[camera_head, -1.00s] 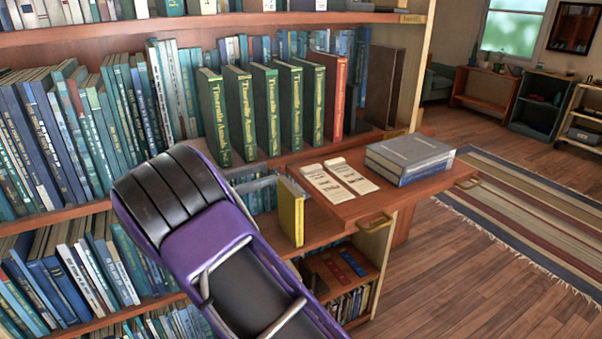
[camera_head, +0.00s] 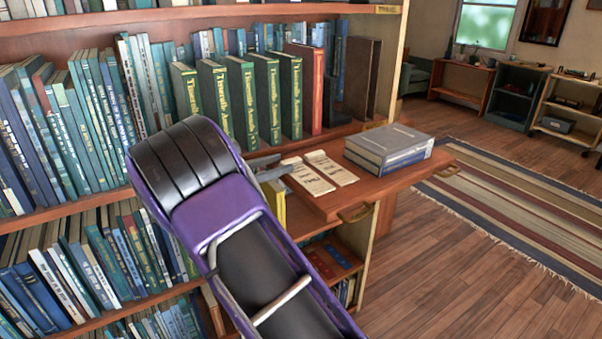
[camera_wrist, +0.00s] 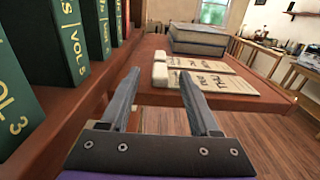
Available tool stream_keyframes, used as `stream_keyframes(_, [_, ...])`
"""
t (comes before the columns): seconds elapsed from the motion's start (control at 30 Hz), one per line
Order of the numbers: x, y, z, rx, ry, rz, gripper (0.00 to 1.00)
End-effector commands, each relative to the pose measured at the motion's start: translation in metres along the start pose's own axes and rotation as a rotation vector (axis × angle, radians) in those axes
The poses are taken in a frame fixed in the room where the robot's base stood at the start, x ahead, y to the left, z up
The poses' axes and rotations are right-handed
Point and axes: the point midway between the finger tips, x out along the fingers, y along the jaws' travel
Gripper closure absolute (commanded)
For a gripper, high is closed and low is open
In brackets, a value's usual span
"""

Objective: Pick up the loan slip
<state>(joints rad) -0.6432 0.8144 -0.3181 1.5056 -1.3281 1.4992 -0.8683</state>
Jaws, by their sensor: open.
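Two pale printed loan slips lie side by side on a wooden pull-out board (camera_head: 385,187). The left slip (camera_head: 308,177) is nearer my gripper and the right slip (camera_head: 332,168) is beside it. In the wrist view the near slip (camera_wrist: 228,83) is partly behind one finger, and the far slip (camera_wrist: 200,64) lies beyond it. My gripper (camera_wrist: 160,76) is open and empty, its fingers pointing at the slips' white ends. In the head view its fingertips (camera_head: 272,167) are just left of the left slip; I cannot tell if they touch it.
Two stacked grey-blue books (camera_head: 388,150) lie on the board right of the slips. Upright green volumes (camera_head: 241,103) and a red book (camera_head: 305,88) stand on the shelf behind. A yellow book (camera_head: 276,200) stands below my gripper.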

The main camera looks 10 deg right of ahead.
Motion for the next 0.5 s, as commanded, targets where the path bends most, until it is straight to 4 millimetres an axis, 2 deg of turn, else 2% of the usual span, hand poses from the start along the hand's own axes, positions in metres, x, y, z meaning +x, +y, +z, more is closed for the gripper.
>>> stream_keyframes(0.2, [0.036, -0.001, 0.000, 0.001, -0.001, -0.006, 0.38])
stream_keyframes(0.3, [0.048, -0.001, 0.000, 0.001, -0.001, -0.003, 0.38])
stream_keyframes(0.5, [0.050, -0.001, 0.001, 0.000, -0.001, -0.001, 0.38])
